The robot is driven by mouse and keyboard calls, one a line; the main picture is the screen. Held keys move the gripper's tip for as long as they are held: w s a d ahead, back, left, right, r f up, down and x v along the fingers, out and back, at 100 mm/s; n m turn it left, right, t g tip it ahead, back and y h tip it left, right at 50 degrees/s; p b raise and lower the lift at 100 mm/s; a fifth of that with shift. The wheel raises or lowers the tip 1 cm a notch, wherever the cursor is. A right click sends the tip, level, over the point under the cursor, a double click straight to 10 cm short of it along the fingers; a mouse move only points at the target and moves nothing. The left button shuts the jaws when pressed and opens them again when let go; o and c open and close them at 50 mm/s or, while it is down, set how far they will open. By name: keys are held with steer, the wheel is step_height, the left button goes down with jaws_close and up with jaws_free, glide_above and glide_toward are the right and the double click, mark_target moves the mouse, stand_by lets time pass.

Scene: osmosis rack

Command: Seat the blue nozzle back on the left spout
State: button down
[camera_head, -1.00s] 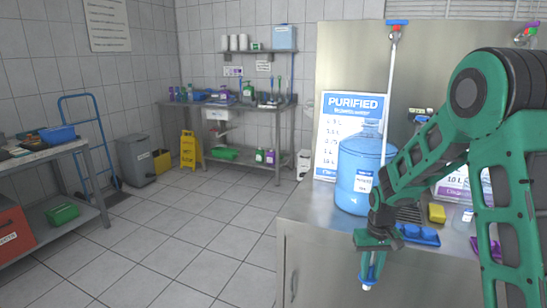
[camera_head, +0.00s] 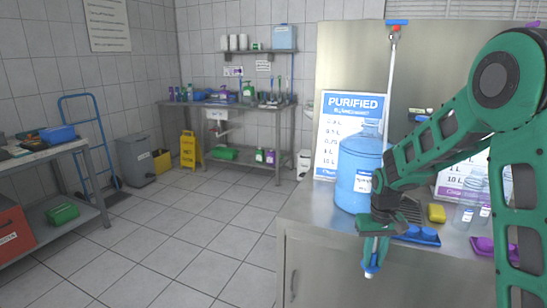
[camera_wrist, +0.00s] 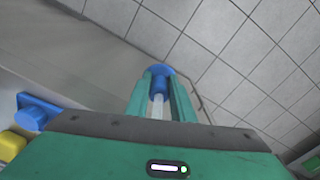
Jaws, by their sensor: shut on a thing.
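My gripper (camera_head: 373,250) is shut on the blue nozzle (camera_head: 371,272), a piece with a blue flared end and a pale shaft. It holds the nozzle pointing down, in front of the steel counter's front edge. In the wrist view the nozzle (camera_wrist: 160,71) sits between the two green fingers (camera_wrist: 160,98), its blue disc beyond their tips. The left spout (camera_head: 391,85) is a thin pale pipe with a blue handle on top, coming down at the backsplash. Its lower end is hidden behind my arm. The nozzle is well below the visible part of the spout and apart from it.
A big blue water bottle (camera_head: 356,172) stands on the counter (camera_head: 312,208) just left of my arm. A blue tray (camera_head: 424,238), a yellow sponge (camera_head: 436,212) and a purple item (camera_head: 484,246) lie to the right. The floor left of the counter is clear.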

step_height(320, 180, up, 46)
steer(key=shift+s+f, duration=0.15)
steer(key=shift+s, duration=0.15)
stand_by(7.0)
